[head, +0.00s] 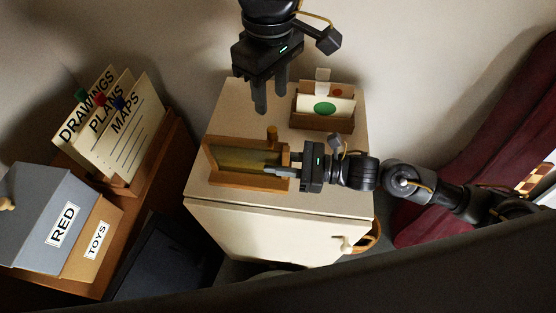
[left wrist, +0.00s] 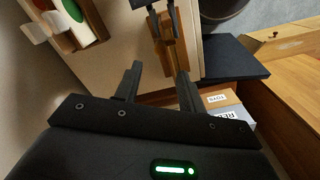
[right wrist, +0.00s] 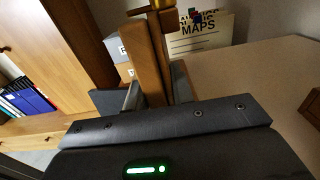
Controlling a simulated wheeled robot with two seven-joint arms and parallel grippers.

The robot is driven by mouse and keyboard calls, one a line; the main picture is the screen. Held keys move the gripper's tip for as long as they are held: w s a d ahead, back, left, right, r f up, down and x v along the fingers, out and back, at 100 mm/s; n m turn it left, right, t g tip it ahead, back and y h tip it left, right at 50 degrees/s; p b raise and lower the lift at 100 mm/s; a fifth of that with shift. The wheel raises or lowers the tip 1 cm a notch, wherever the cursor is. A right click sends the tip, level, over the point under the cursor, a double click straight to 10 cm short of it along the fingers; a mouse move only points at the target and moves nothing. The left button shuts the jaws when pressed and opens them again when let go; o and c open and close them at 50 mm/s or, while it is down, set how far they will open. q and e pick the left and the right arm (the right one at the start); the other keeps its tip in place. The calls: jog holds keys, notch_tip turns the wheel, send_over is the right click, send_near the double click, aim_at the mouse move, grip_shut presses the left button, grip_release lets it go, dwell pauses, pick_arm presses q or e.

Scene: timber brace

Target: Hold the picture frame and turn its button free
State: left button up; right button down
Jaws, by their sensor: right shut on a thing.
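The wooden picture frame (head: 232,183) stands on top of a pale cabinet in the head view. It also shows in the left wrist view (left wrist: 179,62) and the right wrist view (right wrist: 143,62). The button (head: 272,132), a small brown knob-like piece, sits at the frame's far edge; a wooden piece at the frame's top shows in the right wrist view (right wrist: 165,14). My right gripper (head: 277,170) is shut on the frame's right side. My left gripper (head: 270,103) is open and empty, behind and above the button, apart from it. The button's exact turn is too small to tell.
A small wooden box (head: 322,121) with cards stands at the cabinet's back right. The cabinet top (head: 233,100) is clear at its back left. A file holder (head: 118,185) and grey box (head: 45,215) stand left. A dark red curtain-like thing (head: 480,150) hangs right.

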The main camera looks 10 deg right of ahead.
aim_at(272, 129)
pick_arm(q)
jog(key=shift+f, duration=4.4)
jog(key=shift+c, duration=0.4)
jog(key=c, duration=0.6)
jog(key=n, duration=0.4)
jog(key=shift+n, duration=0.3)
jog(key=n, duration=0.4)
jog(key=shift+n, duration=0.3)
jog(key=n, duration=0.4)
jog(key=shift+n, duration=0.3)
jog(key=n, duration=0.3)
jog(key=shift+n, duration=0.3)
jog(key=o, duration=0.7)
